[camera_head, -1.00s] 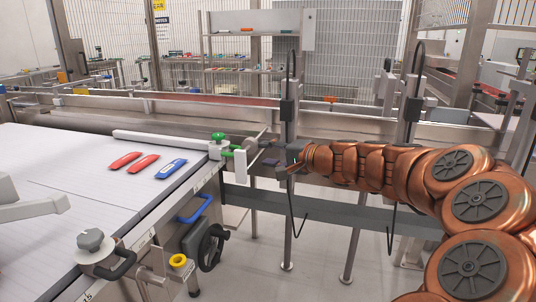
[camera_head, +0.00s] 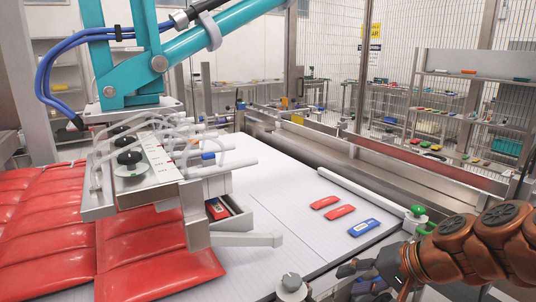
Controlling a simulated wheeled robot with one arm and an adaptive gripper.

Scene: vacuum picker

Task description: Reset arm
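My copper arm enters at the lower right of the head view. My gripper (camera_head: 368,276) is at its left end, a small dark shape by the near right edge of the white conveyor (camera_head: 285,205). Its fingers are small and overlap dark fittings behind them, so I cannot tell whether they are open or shut. No held object is visible.
Two red packs (camera_head: 340,212) and a blue pack (camera_head: 363,228) lie on the conveyor. A teal picker arm (camera_head: 160,62) carries a vacuum head (camera_head: 150,165) above large red bags (camera_head: 160,262) at left. A green knob (camera_head: 418,210) stands near my arm.

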